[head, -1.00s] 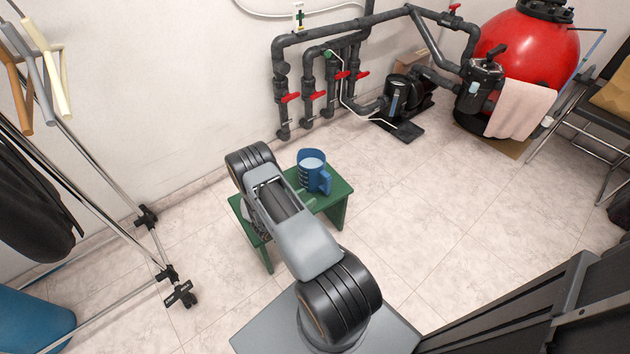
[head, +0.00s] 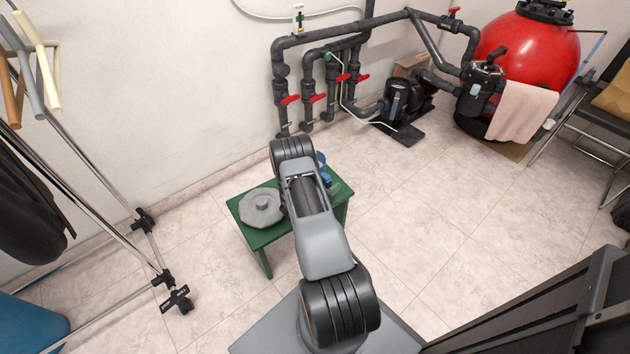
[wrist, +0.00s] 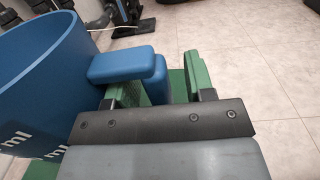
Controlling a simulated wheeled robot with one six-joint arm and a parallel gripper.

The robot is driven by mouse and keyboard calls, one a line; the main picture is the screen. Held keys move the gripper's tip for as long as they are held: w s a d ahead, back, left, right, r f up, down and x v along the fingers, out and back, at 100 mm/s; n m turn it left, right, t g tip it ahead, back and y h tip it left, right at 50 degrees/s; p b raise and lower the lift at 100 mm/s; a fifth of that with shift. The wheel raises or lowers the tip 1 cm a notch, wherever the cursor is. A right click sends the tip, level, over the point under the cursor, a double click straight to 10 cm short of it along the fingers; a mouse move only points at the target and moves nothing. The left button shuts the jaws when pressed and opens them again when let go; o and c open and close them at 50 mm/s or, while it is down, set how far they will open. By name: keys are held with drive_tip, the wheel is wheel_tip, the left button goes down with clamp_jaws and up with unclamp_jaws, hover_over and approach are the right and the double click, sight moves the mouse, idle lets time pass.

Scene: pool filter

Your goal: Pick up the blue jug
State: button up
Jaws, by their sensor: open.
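The blue jug (head: 322,158) stands on the green stool (head: 264,237), mostly hidden behind my arm in the head view. In the wrist view the jug (wrist: 35,75) fills the left side, with pale lettering on its wall. Its handle (wrist: 157,80) reaches right from the wall. My gripper (wrist: 165,72) is open, with one green finger on each side of the handle's upright part. The top of the handle crosses in front of the left finger. I cannot tell whether either finger touches it. My gripper is hidden in the head view.
A grey round lid-like piece (head: 262,207) lies on the stool left of my arm. Dark pipes with red valves (head: 290,100) and a pump (head: 402,98) stand along the wall behind. A clothes rack (head: 145,220) stands at left. The floor to the right is clear.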

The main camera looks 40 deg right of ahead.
drive_tip(key=shift+d, duration=0.4)
clamp_jaws()
drive_tip(key=shift+r, duration=0.15)
